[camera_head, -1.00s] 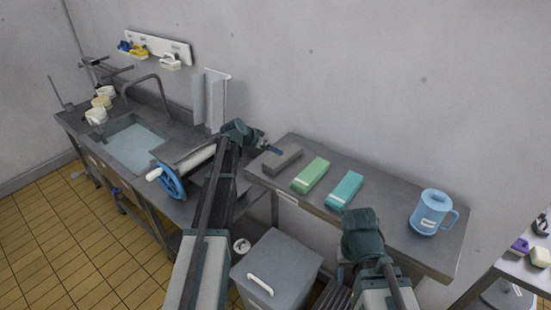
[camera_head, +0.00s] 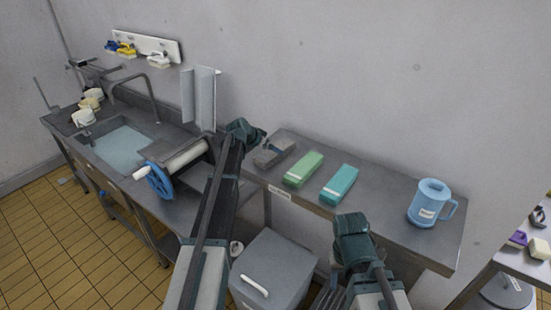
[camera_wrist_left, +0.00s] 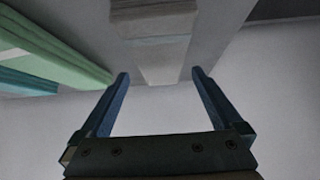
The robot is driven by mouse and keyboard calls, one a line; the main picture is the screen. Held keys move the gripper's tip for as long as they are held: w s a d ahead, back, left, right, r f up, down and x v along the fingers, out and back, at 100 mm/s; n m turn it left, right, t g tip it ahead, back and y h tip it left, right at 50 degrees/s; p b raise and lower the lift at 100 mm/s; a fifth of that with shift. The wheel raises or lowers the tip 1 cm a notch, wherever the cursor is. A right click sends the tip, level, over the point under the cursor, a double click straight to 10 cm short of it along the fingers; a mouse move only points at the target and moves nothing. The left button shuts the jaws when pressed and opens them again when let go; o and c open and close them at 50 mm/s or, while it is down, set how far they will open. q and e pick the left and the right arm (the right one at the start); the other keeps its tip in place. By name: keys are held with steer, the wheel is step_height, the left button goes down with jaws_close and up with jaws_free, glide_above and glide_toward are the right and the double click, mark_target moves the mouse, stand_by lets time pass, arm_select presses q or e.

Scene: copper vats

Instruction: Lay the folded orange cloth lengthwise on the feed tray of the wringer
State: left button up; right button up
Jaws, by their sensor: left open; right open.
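I see no orange cloth. A folded grey cloth (camera_head: 284,150), a green cloth (camera_head: 304,169) and a teal cloth (camera_head: 340,184) lie apart on the grey side table. My left gripper (camera_wrist_left: 160,75) is open and empty. In the left wrist view the grey cloth (camera_wrist_left: 155,45) lies ahead of and between its fingertips. In the head view its arm hides part of the fingers. My right gripper (camera_head: 335,272) is low in front of the table, its fingers mostly hidden. The wringer has a pale roller (camera_head: 186,158) and a blue handwheel (camera_head: 158,182); I cannot clearly pick out its feed tray.
A blue mug (camera_head: 430,203) stands at the table's (camera_head: 385,205) right end. A grey lidded bin (camera_head: 275,265) is below. A sink (camera_head: 122,148) with pale jugs beside it is at the left. Another table (camera_head: 525,262) is at the far right.

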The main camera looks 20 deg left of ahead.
mark_target(280, 146)
arm_select(q)
steer(key=shift+b+x, duration=1.8)
steer(key=shift+x, duration=0.8)
steer(key=shift+a+r, duration=0.1)
steer(key=shift+r, duration=0.05)
steer(key=shift+c, duration=0.6)
jaws_close()
steer(key=shift+r, duration=0.15)
step_height(280, 146, up, 3)
steer(key=p, duration=0.3)
steer(key=shift+r+p, duration=0.35)
steer(key=shift+p, duration=0.25)
steer(key=s+p, duration=0.1)
steer(key=s, duration=1.5)
steer(key=shift+a+r, duration=0.25)
steer(key=shift+r, duration=0.25)
